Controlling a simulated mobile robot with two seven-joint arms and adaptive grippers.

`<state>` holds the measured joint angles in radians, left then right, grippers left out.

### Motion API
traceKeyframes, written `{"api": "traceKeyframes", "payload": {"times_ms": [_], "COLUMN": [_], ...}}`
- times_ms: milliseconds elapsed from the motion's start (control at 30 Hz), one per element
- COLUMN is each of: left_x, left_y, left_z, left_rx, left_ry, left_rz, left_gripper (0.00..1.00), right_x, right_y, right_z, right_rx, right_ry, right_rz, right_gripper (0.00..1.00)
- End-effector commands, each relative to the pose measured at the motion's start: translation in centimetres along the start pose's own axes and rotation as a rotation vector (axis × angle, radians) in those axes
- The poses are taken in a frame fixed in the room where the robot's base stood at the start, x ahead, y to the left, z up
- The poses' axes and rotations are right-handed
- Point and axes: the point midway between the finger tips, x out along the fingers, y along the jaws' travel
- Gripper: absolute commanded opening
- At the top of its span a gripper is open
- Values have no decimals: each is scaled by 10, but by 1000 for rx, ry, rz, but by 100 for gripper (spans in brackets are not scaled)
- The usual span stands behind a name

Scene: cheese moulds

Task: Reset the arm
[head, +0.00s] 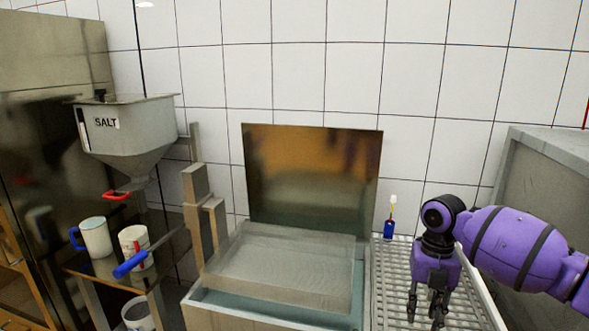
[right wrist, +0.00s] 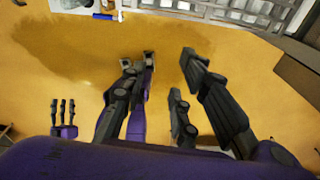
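My right gripper (head: 424,312) hangs fingers down at the end of the purple right arm, in front of or over the slatted metal rack (head: 393,292) at the right of the head view. Its black fingers stand apart with nothing between them; the right wrist view also shows this gripper (right wrist: 165,72) open and empty above a yellow-orange floor (right wrist: 235,75). My left arm is not in the head view. A small purple part with black prongs at the left of the right wrist view looks like my left gripper (right wrist: 64,112); its opening is unclear.
A blue holder with a brush (head: 389,228) stands at the rack's back. A metal basin (head: 250,312) is left of it. A salt hopper (head: 130,135), a white mug (head: 96,237), another mug (head: 132,240) and a blue-handled tool (head: 131,263) are further left. A grey block (head: 550,185) stands right.

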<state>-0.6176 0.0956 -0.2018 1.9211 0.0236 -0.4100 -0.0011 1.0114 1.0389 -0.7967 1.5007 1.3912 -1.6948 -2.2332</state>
Motion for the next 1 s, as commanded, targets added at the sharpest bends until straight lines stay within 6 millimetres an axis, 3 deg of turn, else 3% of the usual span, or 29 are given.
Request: {"api": "traceKeyframes", "payload": {"times_ms": [133, 233, 333, 433, 600, 700, 867, 1000], "left_x": [-2, -2, 1, 3, 2, 0, 0, 0], "left_y": [-1, 0, 4, 7, 4, 2, -1, -2], "left_z": [4, 3, -5, -12, -6, -1, 1, 1], "left_rx": [0, 0, -4, -7, -7, -3, 4, 6], "left_ry": [-7, -5, 8, 20, 11, 1, -2, -2], "left_rz": [-2, -1, 5, 8, 4, 1, 0, -1], "left_gripper": [41, 41, 41, 41, 41, 41, 41, 41], "right_x": [-10, -21, -9, 18, 76, 104, 148, 188], "right_y": [18, 48, 84, 122, 172, 180, 166, 131], "right_z": [37, 63, 77, 76, 42, 13, -36, -85], "right_rx": [302, 486, 680, 888, 1259, 1454, 1740, 1970], "right_ry": [-163, -284, -347, -340, -168, -32, 163, 268], "right_rz": [88, 212, 379, 587, 955, 1122, 1316, 1417], "right_gripper": [28, 28, 28, 28, 28, 28, 28, 28]}}
